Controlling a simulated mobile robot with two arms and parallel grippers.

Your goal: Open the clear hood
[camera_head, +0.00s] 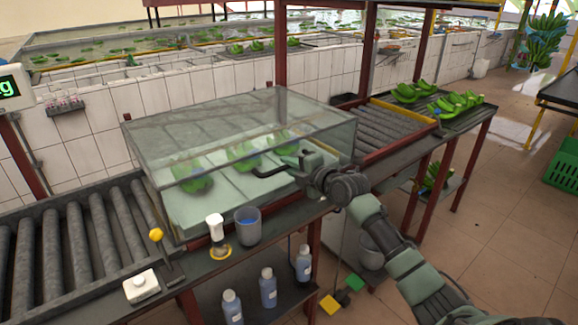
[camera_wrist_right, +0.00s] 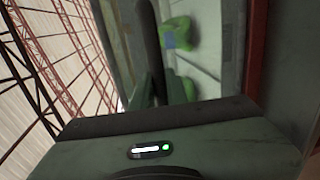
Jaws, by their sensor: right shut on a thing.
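The clear hood (camera_head: 240,130) is a see-through box over a pale tray on the bench, in the middle of the head view. It looks level and down. Several green banana bunches (camera_head: 193,178) show through it. A dark bar handle (camera_head: 272,166) runs along its front. My right gripper (camera_head: 298,163) is at the right end of this handle and shut on it. In the right wrist view the dark handle bar (camera_wrist_right: 148,45) runs between the fingers (camera_wrist_right: 165,88), with a green bunch (camera_wrist_right: 180,32) behind the clear wall. My left gripper is not in view.
Roller conveyors (camera_head: 75,235) flank the hood. Bottles (camera_head: 268,288) stand on the shelf below.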

